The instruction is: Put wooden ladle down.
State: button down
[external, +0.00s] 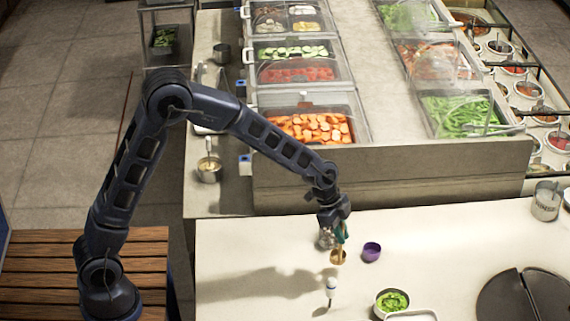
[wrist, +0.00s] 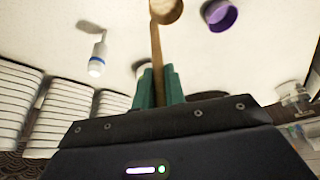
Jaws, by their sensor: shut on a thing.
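The wooden ladle (wrist: 156,45) is held in my gripper (wrist: 158,88), its handle between the green fingers in the wrist view. Its round bowl (wrist: 166,10) reaches away from the fingers at the top of that view. In the external view my gripper (external: 341,232) hangs over the white counter, with the ladle (external: 338,257) below it, bowl lowest. I cannot tell whether the bowl touches the counter.
A purple cup (external: 371,251) stands just right of the ladle. A white bottle (external: 331,289) stands in front, and a bowl of green slices (external: 392,301) is at front right. A dark round board (external: 525,298) lies at far right. The counter's left part is clear.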

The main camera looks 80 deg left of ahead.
send_over(339, 261)
jog(key=shift+w+a+f, duration=0.1)
jog(key=shift+a+f, duration=0.05)
jog(key=shift+f, duration=0.95)
jog(key=shift+a+f, duration=0.15)
jog(key=shift+f, duration=1.1)
jog(key=c, duration=1.5)
grip_release()
jog(key=shift+o, duration=0.2)
